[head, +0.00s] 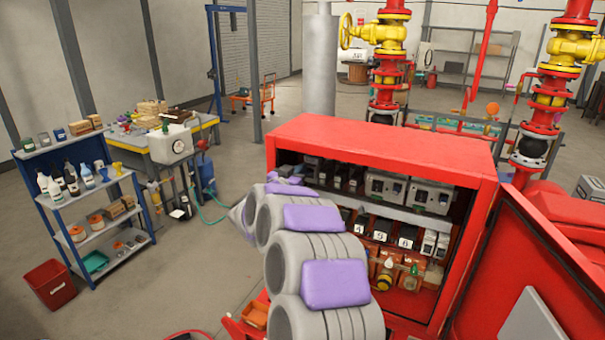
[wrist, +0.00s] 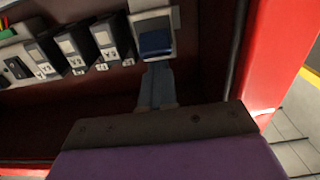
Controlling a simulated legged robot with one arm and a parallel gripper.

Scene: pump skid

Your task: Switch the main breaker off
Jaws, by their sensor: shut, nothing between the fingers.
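In the wrist view, a pale switch housing with a dark blue lever (wrist: 156,42) is at the top centre, at the right end of a row of smaller dark breakers; it looks like the main breaker, but no label is readable. My gripper (wrist: 157,72) is shut and empty, its tips just below the blue lever; I cannot tell whether they touch it. In the head view, the open red cabinet (head: 385,142) holds rows of breakers and switches. My grey and purple arm reaches in front of its left part and hides my gripper and the blue-levered switch there.
The cabinet's red side wall (wrist: 255,55) stands close to the right of my gripper in the wrist view. In the head view, the red door (head: 535,265) is swung open at right.

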